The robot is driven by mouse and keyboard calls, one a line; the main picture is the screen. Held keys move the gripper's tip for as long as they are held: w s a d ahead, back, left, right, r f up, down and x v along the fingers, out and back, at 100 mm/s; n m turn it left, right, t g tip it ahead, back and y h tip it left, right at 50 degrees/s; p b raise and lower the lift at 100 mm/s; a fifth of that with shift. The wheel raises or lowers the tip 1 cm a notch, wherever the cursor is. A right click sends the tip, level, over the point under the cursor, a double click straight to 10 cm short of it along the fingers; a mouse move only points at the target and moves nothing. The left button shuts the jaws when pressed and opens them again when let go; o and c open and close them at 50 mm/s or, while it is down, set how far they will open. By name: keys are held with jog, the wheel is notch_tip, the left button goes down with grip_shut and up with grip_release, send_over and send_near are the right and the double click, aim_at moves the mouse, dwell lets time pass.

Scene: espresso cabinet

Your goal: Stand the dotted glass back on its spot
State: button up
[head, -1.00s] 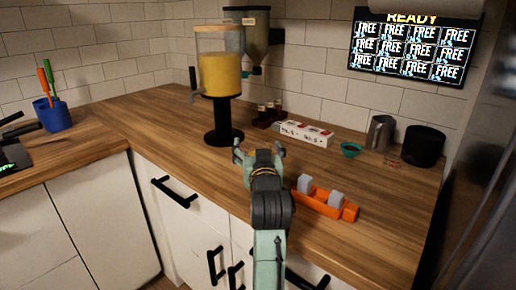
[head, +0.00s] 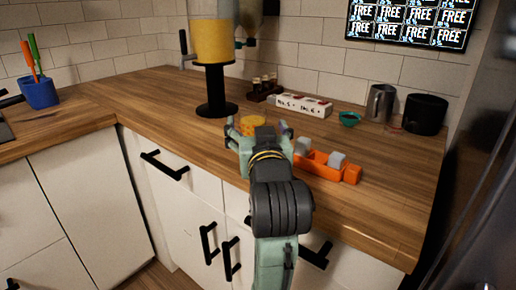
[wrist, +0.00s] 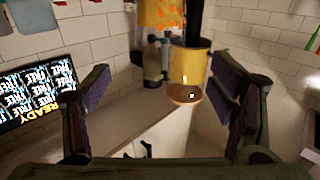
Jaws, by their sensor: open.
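The dotted glass, orange with small dots, shows at the top edge of the wrist view (wrist: 158,13), partly cut off. In the head view its orange-yellow upper part (head: 253,124) shows just beyond my wrist, between the finger directions; its lower part is hidden by my gripper. My gripper (head: 259,130) is open over the front of the wooden counter. In the wrist view its two fingers (wrist: 164,75) stand wide apart with nothing held between them. I cannot tell whether a finger touches the glass. Its spot cannot be made out.
The yellow-filled dispenser (head: 212,45) stands behind to the left. A white labelled box (head: 302,106), teal bowl (head: 349,119), metal cup (head: 380,102) and black canister (head: 425,114) line the back. An orange holder (head: 327,168) sits close right of my gripper.

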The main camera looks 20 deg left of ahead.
jog(key=shift+s+d+b, duration=0.2)
jog(key=shift+s+b, duration=0.2)
jog(key=shift+b, duration=0.2)
